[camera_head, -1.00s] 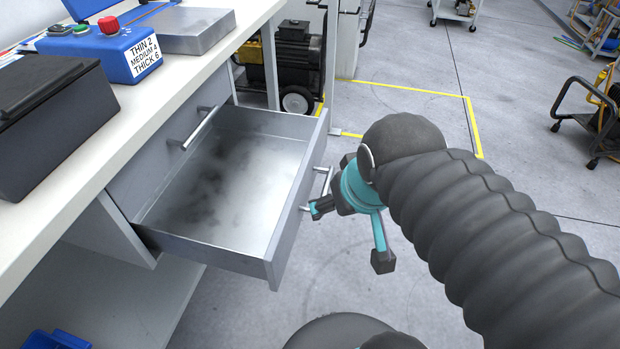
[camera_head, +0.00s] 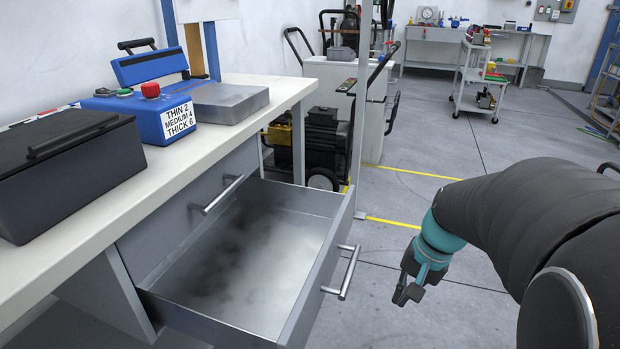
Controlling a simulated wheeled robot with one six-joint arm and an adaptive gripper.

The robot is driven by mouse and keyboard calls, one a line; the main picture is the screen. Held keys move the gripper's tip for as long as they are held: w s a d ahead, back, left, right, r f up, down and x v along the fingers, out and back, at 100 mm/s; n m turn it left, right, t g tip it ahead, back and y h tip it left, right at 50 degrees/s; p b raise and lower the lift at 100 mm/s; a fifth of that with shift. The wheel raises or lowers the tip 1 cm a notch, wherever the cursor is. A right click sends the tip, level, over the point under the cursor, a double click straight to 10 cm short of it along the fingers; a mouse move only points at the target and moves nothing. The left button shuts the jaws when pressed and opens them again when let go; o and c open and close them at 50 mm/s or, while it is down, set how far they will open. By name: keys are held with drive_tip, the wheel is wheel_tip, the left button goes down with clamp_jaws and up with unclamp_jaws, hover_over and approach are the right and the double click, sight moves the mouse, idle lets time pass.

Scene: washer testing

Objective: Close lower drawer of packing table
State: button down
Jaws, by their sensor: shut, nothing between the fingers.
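The lower drawer (camera_head: 248,326) of the packing table (camera_head: 226,137) is pulled far out and looks empty. Its bar handle (camera_head: 348,272) is on the front panel, facing right. The upper drawer's handle (camera_head: 217,194) sits above it on a drawer front that looks flush with the table. My gripper (camera_head: 402,301) is shut and empty. In the picture it is right of the lower drawer's handle, with a gap of floor showing between them.
A dark grey box (camera_head: 72,168), a blue control box (camera_head: 140,116) and a metal block (camera_head: 230,102) stand on the tabletop. A wheeled machine (camera_head: 318,145) and a post are behind the drawer. Open floor lies to the right.

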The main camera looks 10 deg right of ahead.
drive_tip(key=w+d+f+m+t+y+b, duration=0.1)
drive_tip(key=w+d+f+m+y+b, duration=0.2)
drive_tip(key=w+d+f+m+y, duration=0.25)
drive_tip(key=m+t+y+b, duration=0.1)
drive_tip(key=m+t+y, duration=0.65)
drive_tip(key=m, duration=0.35)
approach(351, 197)
drive_tip(key=shift+g, duration=0.35)
drive_tip(key=b+x, duration=0.2)
drive_tip(key=x, duration=0.4)
drive_tip(key=shift+w+a+r, duration=0.1)
drive_tip(key=shift+w+a, duration=0.1)
drive_tip(key=shift+w, duration=0.05)
drive_tip(key=shift+w+a, duration=0.15)
drive_tip(key=shift+a, duration=0.1)
drive_tip(key=shift+w+a, duration=0.1)
